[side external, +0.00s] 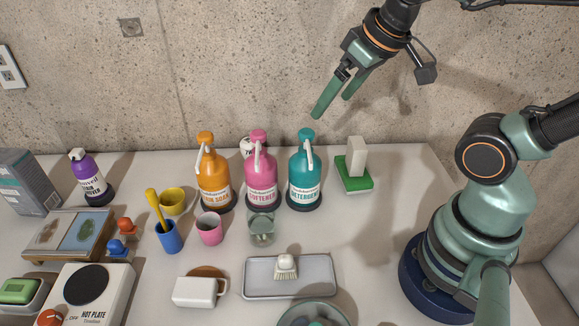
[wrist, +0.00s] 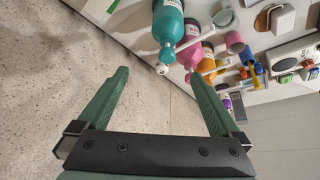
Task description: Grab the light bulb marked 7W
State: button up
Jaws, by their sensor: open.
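No light bulb with a readable 7W mark shows in either view. A small white rounded thing with a dark mark (side external: 246,147) stands behind the orange and pink bottles in the side view. It is mostly hidden, and I cannot tell what it is. My gripper (side external: 333,105) is open and empty, high above the back of the table near the wall. Its two green fingers also show wide apart in the wrist view (wrist: 172,80), with nothing between them but the background.
Orange (side external: 214,180), pink (side external: 261,182) and teal (side external: 304,182) pump bottles stand in a row below my gripper. A green sponge block (side external: 354,182) is right of them. A clear glass (side external: 262,229) and a grey tray (side external: 319,289) with a brush are in front.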

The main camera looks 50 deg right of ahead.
dwell(0.4)
jog(key=shift+c, duration=0.6)
